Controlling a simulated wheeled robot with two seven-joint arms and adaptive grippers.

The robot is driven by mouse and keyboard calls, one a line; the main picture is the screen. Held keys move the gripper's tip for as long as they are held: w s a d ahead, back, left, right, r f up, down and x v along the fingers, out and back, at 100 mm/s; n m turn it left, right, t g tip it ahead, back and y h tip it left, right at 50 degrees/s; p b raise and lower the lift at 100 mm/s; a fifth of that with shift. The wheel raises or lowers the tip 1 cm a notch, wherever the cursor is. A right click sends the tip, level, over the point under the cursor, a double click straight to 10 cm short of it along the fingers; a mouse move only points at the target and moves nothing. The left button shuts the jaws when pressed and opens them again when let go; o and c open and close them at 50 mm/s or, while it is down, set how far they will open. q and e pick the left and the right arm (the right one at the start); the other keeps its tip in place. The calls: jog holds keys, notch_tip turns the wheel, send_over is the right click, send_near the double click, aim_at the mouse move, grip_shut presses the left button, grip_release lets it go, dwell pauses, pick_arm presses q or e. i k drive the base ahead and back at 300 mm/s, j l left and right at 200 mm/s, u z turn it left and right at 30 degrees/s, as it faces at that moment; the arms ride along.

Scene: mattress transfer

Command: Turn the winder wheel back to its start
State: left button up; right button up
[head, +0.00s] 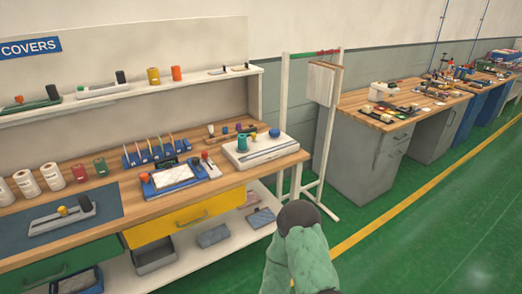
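A white machine (261,149) sits at the right end of the wooden bench. It carries a teal spool (243,144), a small orange knob and a round blue knob (275,133). It may be the winder, but I cannot clearly make out a wheel or its angle at this size. A part of one of my arms, green with a dark round joint, rises at the bottom in front of the bench, apart from the machine. Neither of my grippers shows, so their hold is hidden.
The bench (120,198) also holds a blue-framed pad (175,178), a row of blue holders, spools and a dark mat with a grey tool. A yellow drawer (185,217) is below. A white rack (331,120) stands right of the bench, with green floor beyond.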

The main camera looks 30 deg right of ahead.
aim_at(273, 133)
jog(key=i+l, duration=0.15)
jog(key=l, duration=0.2)
jog(key=i+l+u, duration=0.15)
jog(key=l, duration=0.2)
jog(key=i+l, duration=0.15)
jog(key=l, duration=0.25)
jog(key=i+l+u, duration=0.1)
jog(key=l, duration=0.25)
jog(key=i, duration=0.05)
